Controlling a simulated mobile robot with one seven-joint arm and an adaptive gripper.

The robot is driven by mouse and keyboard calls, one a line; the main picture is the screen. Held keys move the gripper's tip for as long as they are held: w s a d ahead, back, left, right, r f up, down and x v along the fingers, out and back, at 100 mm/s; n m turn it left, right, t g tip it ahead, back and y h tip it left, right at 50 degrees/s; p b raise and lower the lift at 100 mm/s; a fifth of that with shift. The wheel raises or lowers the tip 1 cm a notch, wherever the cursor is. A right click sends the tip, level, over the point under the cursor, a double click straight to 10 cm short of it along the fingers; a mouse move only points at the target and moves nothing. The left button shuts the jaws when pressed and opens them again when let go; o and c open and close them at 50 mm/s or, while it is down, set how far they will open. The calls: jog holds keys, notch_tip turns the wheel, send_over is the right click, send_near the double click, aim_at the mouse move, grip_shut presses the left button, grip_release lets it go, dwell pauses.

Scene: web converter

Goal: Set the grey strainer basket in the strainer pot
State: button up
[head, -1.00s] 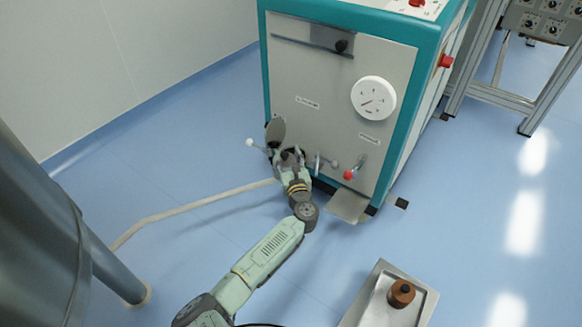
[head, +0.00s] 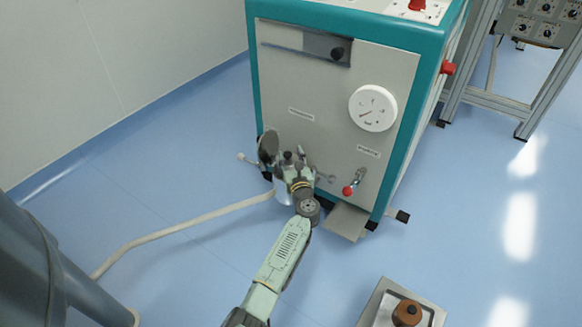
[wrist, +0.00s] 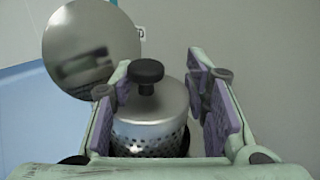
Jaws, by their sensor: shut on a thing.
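The grey strainer basket (wrist: 150,108) is a metal cylinder with a perforated side and a black knob on top. My gripper (wrist: 160,78) is shut on it, with a purple pad at either side. In the head view my gripper (head: 291,162) is at the lower left of the machine front, beside the raised round lid. The strainer pot (head: 284,191) shows as a silvery patch just under my gripper, mostly hidden by it. I cannot tell whether the basket's lower end is above the pot or inside its mouth.
The round metal lid (head: 268,148) stands open; it also shows in the wrist view (wrist: 90,48). A red-tipped valve handle (head: 348,189) is right of my gripper. A hose (head: 180,224) runs left along the floor. A tray (head: 372,303) with a brown object (head: 407,312) lies at front right.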

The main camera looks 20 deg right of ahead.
aim_at(291, 165)
jog(key=shift+f+b, duration=0.35)
jog(key=shift+f, duration=1.05)
jog(key=shift+f+b, duration=0.45)
jog(key=shift+f, duration=0.15)
jog(key=o, duration=1.2)
jog(key=shift+o, duration=0.2)
